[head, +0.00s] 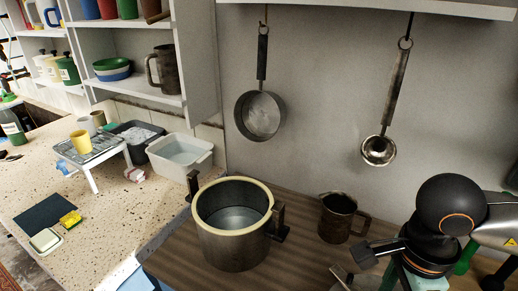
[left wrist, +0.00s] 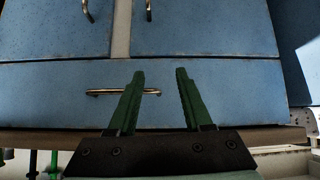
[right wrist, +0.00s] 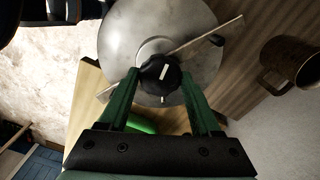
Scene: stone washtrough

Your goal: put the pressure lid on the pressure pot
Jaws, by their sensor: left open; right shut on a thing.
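The pressure pot (head: 232,240) stands open on the brown wooden counter in the head view, a metal pot with a pale rim and dark side handles. The pressure lid (right wrist: 195,30) is a grey metal disc with a crossbar and a black knob (right wrist: 160,76). My right gripper (right wrist: 160,78) is shut on that knob. In the head view my right arm hides most of the lid, right of the pot and apart from it. My left gripper (left wrist: 155,75) is open and empty in front of blue cupboard fronts; the head view does not show it.
A brown metal mug (head: 340,220) stands between the pot and my right arm. A pan (head: 260,115) and a ladle (head: 378,150) hang on the wall behind. A white basin (head: 180,158) stands left of the pot on the speckled counter.

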